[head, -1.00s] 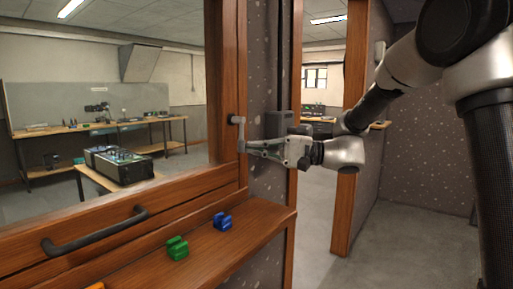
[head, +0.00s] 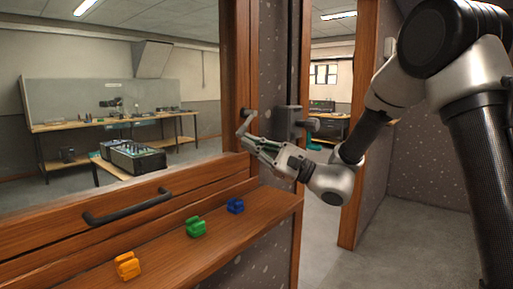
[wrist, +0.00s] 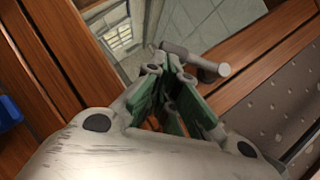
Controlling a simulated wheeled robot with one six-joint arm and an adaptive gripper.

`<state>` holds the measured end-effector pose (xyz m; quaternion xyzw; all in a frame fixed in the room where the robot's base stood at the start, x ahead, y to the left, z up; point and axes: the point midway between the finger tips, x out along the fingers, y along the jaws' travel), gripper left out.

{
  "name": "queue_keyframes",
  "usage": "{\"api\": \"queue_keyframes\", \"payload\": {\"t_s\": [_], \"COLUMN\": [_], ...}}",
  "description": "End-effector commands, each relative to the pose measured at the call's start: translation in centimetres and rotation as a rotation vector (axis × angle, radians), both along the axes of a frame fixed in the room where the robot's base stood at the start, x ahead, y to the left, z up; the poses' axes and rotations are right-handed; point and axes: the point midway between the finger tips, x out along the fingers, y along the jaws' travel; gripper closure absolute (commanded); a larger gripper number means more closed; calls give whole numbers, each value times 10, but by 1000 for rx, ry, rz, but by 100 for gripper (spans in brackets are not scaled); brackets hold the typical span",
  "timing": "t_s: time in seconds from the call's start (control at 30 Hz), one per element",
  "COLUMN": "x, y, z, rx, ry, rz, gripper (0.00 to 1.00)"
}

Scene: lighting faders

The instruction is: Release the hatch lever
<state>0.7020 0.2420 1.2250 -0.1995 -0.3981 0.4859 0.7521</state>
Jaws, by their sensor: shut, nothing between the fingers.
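The hatch lever (head: 244,122) is a small grey handle on the wooden post at the right side of the hatch opening. Its arm slants down and slightly left from its pivot. In the wrist view, the lever (wrist: 205,66) lies just beyond the fingertips, crossing to their right. My gripper (head: 246,141) is shut and empty, with its tips at the lever's lower end; I cannot tell whether they touch. In the wrist view, the gripper (wrist: 175,65) shows green finger pads, with the tips together beside the lever.
A wooden shelf (head: 225,245) below the hatch holds orange (head: 127,266), green (head: 196,227) and blue (head: 235,206) clips. A dark bar handle (head: 128,208) is on the hatch panel. A doorway stands to the right of the post.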

Motion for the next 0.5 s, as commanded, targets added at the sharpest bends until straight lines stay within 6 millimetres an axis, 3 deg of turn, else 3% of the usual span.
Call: {"api": "queue_keyframes", "payload": {"t_s": [0.5], "x": [-18], "y": [19], "z": [20], "rx": [-2], "ry": [-2], "rz": [2], "gripper": [100]}}
